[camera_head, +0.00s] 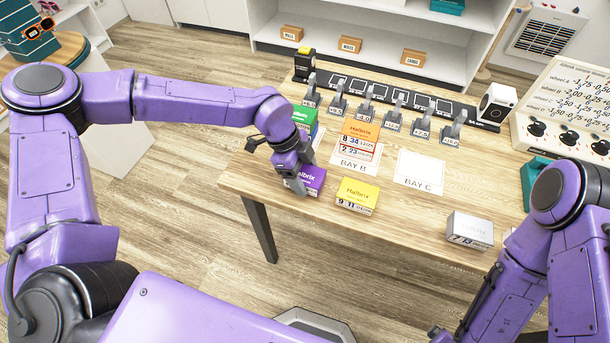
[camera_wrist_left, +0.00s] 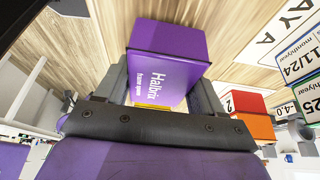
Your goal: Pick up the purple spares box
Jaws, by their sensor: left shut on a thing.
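The purple spares box (camera_head: 313,179), marked Halbrix, is at the left part of the table near its front edge. My left gripper (camera_head: 299,184) reaches down over it and is shut on it. In the left wrist view the purple box (camera_wrist_left: 168,45) sits between the two grey fingers of the left gripper (camera_wrist_left: 163,90), one on each side. The gripper hides part of the box in the head view. I cannot tell whether the box touches the table. My right arm shows at the right, but its gripper is out of the picture.
On the table (camera_head: 400,222) are a green box (camera_head: 304,117), an orange box (camera_head: 360,132) by Bay B, a yellow box (camera_head: 357,194) and a grey box (camera_head: 469,229). The Bay C mat (camera_head: 419,170) is empty. A row of grey stands and a white control panel (camera_head: 570,100) lie behind.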

